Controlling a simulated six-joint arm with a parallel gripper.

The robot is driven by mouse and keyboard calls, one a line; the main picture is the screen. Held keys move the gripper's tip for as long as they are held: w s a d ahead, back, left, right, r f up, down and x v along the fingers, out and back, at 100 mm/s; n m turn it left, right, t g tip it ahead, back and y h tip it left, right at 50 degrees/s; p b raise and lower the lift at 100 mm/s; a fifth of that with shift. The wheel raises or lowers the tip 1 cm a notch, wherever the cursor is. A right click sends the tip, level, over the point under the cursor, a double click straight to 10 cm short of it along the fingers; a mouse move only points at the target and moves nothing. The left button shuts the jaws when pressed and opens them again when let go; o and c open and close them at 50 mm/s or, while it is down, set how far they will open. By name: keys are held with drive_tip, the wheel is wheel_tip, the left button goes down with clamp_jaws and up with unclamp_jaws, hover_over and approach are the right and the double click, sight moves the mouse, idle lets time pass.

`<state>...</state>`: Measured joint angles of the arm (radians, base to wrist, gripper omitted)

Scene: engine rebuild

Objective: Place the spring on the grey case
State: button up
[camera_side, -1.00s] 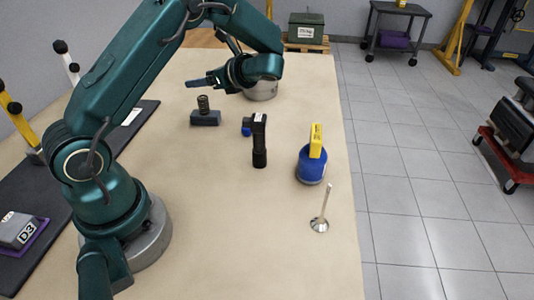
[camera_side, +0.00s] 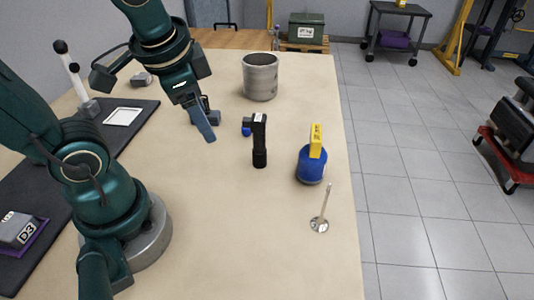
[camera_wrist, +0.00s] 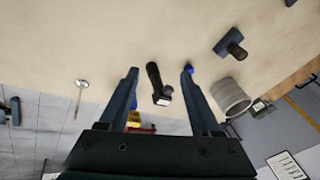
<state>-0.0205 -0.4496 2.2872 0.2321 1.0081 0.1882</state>
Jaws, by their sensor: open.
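The spring (camera_wrist: 237,50) stands on a blue-grey block (camera_wrist: 225,40) at the upper right of the wrist view. In the side view my gripper hides the spring and most of the block (camera_side: 215,117). A grey case marked D3 (camera_side: 15,229) sits on a purple base at the left front of the side view. My gripper (camera_wrist: 160,72) is open and empty. It hangs above the table, with a finger pointing down in front of the spring's block; contact cannot be judged.
A black mat (camera_side: 100,150) with a white square (camera_side: 123,116) runs along the left. The front middle is bare.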

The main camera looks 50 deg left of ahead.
drive_tip(key=d+n, duration=0.1)
drive_tip(key=s+d+n+t+h, duration=0.1)
drive_tip(key=d, duration=0.1)
drive_tip(key=d+n+t+h, duration=0.1)
drive_tip(key=shift+s+d+r, duration=0.25)
drive_tip(key=shift+s+d, duration=0.1)
drive_tip(key=shift+s, duration=0.05)
